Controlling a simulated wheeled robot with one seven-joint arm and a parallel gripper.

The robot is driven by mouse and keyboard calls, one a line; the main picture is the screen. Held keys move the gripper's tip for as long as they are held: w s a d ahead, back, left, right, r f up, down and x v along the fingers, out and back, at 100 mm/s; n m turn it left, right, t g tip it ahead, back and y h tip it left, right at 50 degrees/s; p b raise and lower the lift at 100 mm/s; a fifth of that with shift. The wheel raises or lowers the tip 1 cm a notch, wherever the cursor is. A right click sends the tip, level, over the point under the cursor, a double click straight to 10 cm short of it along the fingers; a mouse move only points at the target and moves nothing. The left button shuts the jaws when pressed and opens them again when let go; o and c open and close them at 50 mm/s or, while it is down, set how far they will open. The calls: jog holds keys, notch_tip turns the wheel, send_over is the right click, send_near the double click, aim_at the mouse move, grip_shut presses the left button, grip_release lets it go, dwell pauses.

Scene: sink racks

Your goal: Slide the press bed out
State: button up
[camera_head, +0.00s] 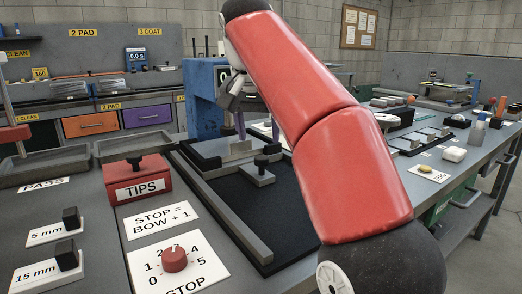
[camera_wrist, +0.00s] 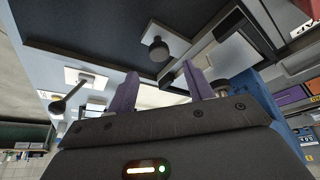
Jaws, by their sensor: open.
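The blue press (camera_head: 203,100) stands behind a low black bed (camera_head: 262,222) edged by grey bars. I take this black surface for the press bed. A grey plate with a dark knob (camera_head: 261,160) sits on it, and the knob also shows in the wrist view (camera_wrist: 158,48). My gripper (camera_head: 257,128) is over the far end of the bed, beside the press, partly hidden by my red arm. In the wrist view its two purple fingers (camera_wrist: 162,88) are apart, with nothing seen held between them. Whether they touch anything is unclear.
A red TIPS box (camera_head: 138,182) and grey trays stand left of the bed. A red dial (camera_head: 175,258) and black-knobbed 5 mm (camera_head: 71,218) and 15 mm (camera_head: 66,255) blocks are at front left. Several small items lie on the right bench.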

aim_at(261, 157)
jog(key=shift+x, duration=3.05)
jog(key=shift+s, duration=0.1)
grip_shut()
